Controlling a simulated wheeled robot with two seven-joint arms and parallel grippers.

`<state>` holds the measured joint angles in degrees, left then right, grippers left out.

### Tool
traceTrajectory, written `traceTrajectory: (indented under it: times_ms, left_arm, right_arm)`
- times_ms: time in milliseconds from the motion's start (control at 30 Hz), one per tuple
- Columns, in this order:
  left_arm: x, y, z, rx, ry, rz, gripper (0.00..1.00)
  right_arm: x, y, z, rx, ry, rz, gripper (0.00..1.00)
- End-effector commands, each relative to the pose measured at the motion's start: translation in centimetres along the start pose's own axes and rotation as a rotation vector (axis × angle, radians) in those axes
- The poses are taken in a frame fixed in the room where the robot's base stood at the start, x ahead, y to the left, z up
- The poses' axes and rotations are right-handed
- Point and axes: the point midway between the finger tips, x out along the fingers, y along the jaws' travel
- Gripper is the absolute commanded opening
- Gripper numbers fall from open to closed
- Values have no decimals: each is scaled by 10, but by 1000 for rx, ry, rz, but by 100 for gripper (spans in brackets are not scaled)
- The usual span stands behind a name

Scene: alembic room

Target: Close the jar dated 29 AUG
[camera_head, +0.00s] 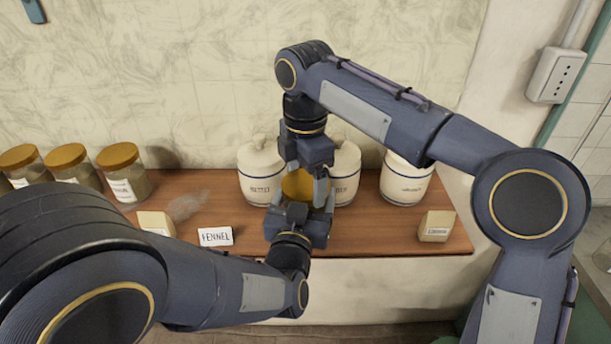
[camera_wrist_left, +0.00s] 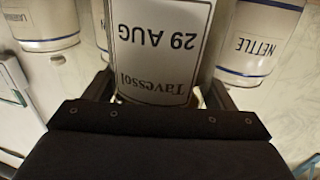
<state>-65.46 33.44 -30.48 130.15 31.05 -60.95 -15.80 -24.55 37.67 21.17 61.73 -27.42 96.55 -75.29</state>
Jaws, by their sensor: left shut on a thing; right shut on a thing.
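The jar dated 29 AUG (camera_wrist_left: 155,45) shows upside down in the left wrist view, its white label also reading "Tavessol". My left gripper (camera_wrist_left: 158,92) is shut on this jar, one finger on each side. In the head view my left gripper (camera_head: 300,210) is low at the front, and the jar body is mostly hidden by the grippers. My right gripper (camera_head: 306,184) reaches down from above and is shut on a golden lid (camera_head: 297,184) over the jar. Whether the lid sits fully on the rim is hidden.
White canisters stand behind: one at left (camera_head: 257,188), one in the middle (camera_head: 346,190), one at right (camera_head: 405,190). Golden-lidded jars (camera_head: 125,188) stand at left. A FENNEL card (camera_head: 215,237) and a small block (camera_head: 437,226) lie on the wooden shelf (camera_head: 375,230).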

Motion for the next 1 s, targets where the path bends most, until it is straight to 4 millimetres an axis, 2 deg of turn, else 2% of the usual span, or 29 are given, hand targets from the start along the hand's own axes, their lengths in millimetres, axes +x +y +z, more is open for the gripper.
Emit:
traceTrajectory:
  times_ms: [33,67,200,467,800,1000]
  left_arm:
    - [0,1,0,0,0,2,14]
    - [0,1,0,1,0,2,14]
    - [0,1,0,0,0,2,14]
    - [0,0,0,0,0,1,14]
    - [0,0,0,0,0,0,14]
    - [0,0,0,0,0,0,14]
  right_arm:
    - [0,0,0,0,0,2,53]
    - [0,0,0,-1,0,2,82]
    - [0,0,0,-2,0,1,100]
    - [-3,0,0,-3,1,1,100]
    - [-42,0,0,-3,1,2,100]
    - [-45,0,0,-3,0,0,100]
